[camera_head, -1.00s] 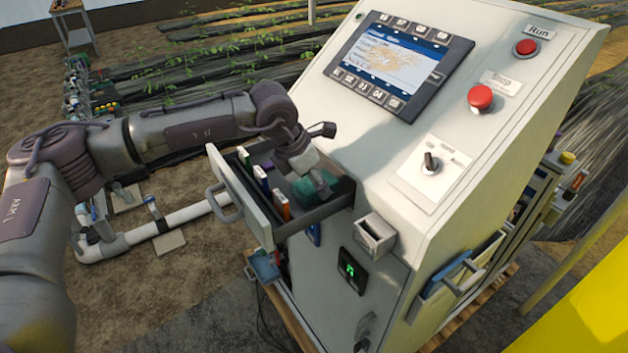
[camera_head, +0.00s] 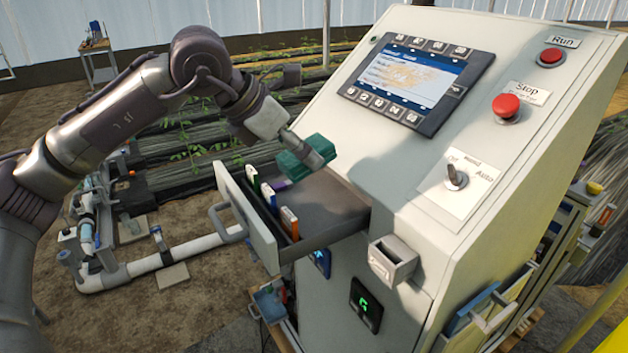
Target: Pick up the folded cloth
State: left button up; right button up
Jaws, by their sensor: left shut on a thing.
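The folded cloth (camera_head: 292,163) is dark green and hangs in the air just above the open drawer (camera_head: 232,206) of the cabinet. My left gripper (camera_head: 312,155) reaches in from the left and is shut on the cloth. Part of the cloth is hidden behind the gripper. My right gripper is not in view.
The drawer holds several upright coloured items, among them an orange and white one (camera_head: 289,222). The white cabinet (camera_head: 440,235) carries a screen (camera_head: 412,80), a red Stop button (camera_head: 506,105) and a selector switch (camera_head: 456,176). A white pipe (camera_head: 190,248) runs low at left.

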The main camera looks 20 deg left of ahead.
pick_arm(q)
jog(key=s+a+r+g+y+b, duration=0.1)
jog(key=s+a+g+y+b, duration=0.1)
jog(key=s+a, duration=1)
jog(key=shift+s+a+r+g+b, duration=0.25)
jog(key=shift+s+g+b, duration=0.2)
jog(key=shift+s, duration=1.45)
